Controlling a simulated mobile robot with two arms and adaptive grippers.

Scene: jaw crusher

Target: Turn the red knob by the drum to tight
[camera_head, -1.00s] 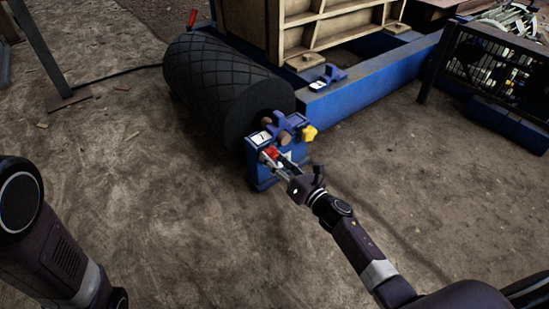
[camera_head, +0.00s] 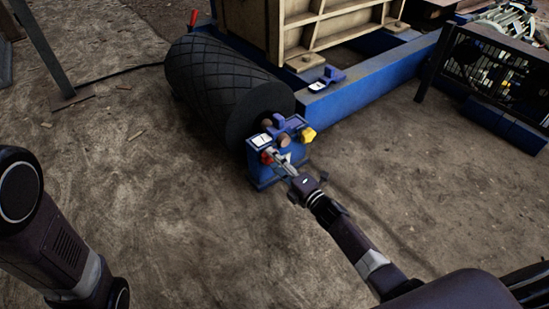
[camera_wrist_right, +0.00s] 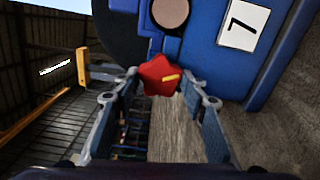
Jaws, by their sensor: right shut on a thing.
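The red knob (camera_head: 266,157) is on the blue stand (camera_head: 261,174) at the near end of the black drum (camera_head: 222,88). In the right wrist view the knob (camera_wrist_right: 159,76) is star-shaped, with a yellow mark pointing right in the picture. My right gripper (camera_head: 272,159) reaches in from the lower right and is shut on the knob. In the right wrist view its fingers (camera_wrist_right: 160,82) stand on both sides of the knob. My left gripper is out of view; only part of my left arm shows at the left edge.
A yellow knob (camera_head: 308,134) sits on the right side of the stand, close to my right gripper. A white label (camera_wrist_right: 243,25) with a black mark is beside the red knob. The blue frame (camera_head: 375,78) runs behind. Bare ground lies in front.

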